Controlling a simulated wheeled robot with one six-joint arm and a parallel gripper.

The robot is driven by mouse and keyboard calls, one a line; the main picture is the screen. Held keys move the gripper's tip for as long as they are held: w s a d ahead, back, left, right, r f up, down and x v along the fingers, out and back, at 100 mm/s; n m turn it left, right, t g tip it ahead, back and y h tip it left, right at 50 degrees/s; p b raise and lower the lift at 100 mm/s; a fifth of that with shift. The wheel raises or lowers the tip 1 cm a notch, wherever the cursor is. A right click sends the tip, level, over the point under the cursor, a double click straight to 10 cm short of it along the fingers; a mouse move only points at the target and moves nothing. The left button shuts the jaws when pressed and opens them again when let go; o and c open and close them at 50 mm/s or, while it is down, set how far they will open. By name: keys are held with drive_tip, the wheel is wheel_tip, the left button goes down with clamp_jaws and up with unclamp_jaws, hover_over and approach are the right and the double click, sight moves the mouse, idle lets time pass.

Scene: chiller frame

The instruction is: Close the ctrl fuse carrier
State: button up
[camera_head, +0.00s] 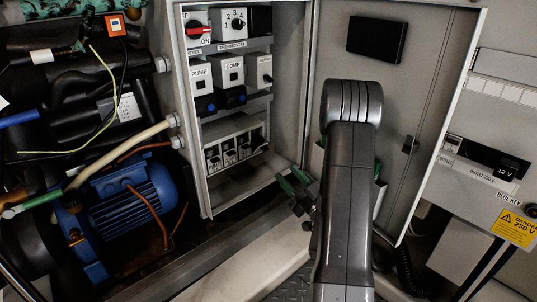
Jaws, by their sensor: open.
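The open control cabinet (207,180) stands in the middle of the view. A row of small fuse carriers (230,156) sits in its lower part. Their labels are too small to read, so I cannot tell which one is ctrl or how far any is closed. My gripper (293,181) has green-tipped fingers and is open, with nothing seen between them. It is right of the fuse row and a little lower, near the cabinet's lower right edge, apart from the carriers. My dark arm hides part of the gripper and the area behind it.
Above the fuses are a red switch (197,30), a thermostat dial (236,21) and the PUMP (201,76) and COMP modules (231,71). The open cabinet door (420,60) stands right behind my arm. A blue motor (125,205) and hoses fill the left. A 230 V box (515,228) is right.

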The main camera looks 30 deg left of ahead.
sight(259, 146)
drive_tip(key=x, duration=1)
drive_tip(key=shift+r, duration=0.1)
drive_tip(key=c, duration=0.7)
drive_tip(key=shift+a+r, duration=0.1)
